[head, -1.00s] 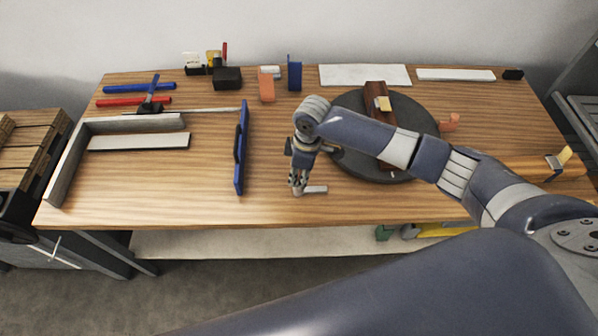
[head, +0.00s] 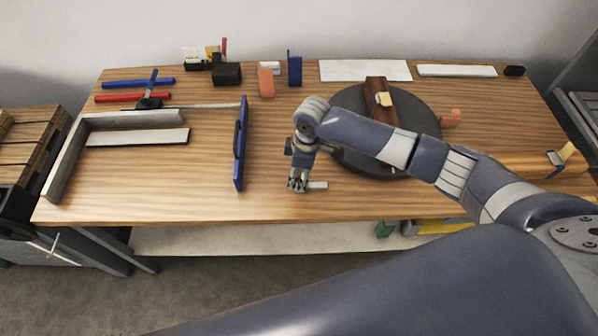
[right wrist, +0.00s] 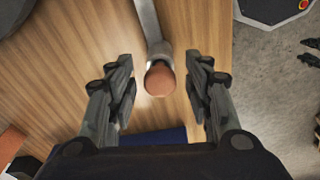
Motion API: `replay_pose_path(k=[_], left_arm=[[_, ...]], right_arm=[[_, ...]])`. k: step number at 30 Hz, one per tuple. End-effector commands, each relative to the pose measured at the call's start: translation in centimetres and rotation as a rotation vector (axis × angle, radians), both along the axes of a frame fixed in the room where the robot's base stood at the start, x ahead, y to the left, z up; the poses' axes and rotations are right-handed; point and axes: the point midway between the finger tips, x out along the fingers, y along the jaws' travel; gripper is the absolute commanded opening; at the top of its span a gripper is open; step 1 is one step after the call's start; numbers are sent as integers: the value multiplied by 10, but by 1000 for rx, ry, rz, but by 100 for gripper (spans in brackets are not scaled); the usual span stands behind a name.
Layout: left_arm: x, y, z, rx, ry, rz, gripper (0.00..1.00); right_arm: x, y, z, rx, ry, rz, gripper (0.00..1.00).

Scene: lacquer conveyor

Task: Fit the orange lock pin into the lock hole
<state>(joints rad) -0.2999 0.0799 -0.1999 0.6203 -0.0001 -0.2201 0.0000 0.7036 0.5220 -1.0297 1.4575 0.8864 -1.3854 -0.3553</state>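The lock pin lies on the table. Its grey shaft (head: 318,185) points right from under my right gripper (head: 297,187) in the head view. The right wrist view shows its rounded orange end (right wrist: 160,80) and the grey shaft (right wrist: 147,22) running up the picture. My right gripper (right wrist: 158,92) is open there, one finger on each side of the orange end, with gaps on both sides. The gripper hides the orange end in the head view. I cannot make out the lock hole. My left gripper is not in view.
A blue upright panel (head: 240,145) stands left of the gripper. A dark round turntable (head: 350,154) with a brown block (head: 378,92) is behind and right. A grey angled rail (head: 62,160) lies at the left. Bare table lies in front of the turntable.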

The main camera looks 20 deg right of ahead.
Motion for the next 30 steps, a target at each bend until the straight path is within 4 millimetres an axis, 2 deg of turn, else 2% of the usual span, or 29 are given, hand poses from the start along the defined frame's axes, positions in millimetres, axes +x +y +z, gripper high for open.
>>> replay_pose_path(k=[6,10,21,25,30], left_arm=[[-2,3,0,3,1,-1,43],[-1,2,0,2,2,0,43],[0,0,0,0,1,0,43],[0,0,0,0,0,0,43],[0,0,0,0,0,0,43]], right_arm=[[0,0,1,0,0,0,47],[0,-2,12,1,-2,-1,47],[-4,-9,87,0,-4,1,47],[-6,-11,106,1,-2,0,47],[-7,-12,118,0,-1,0,47]])
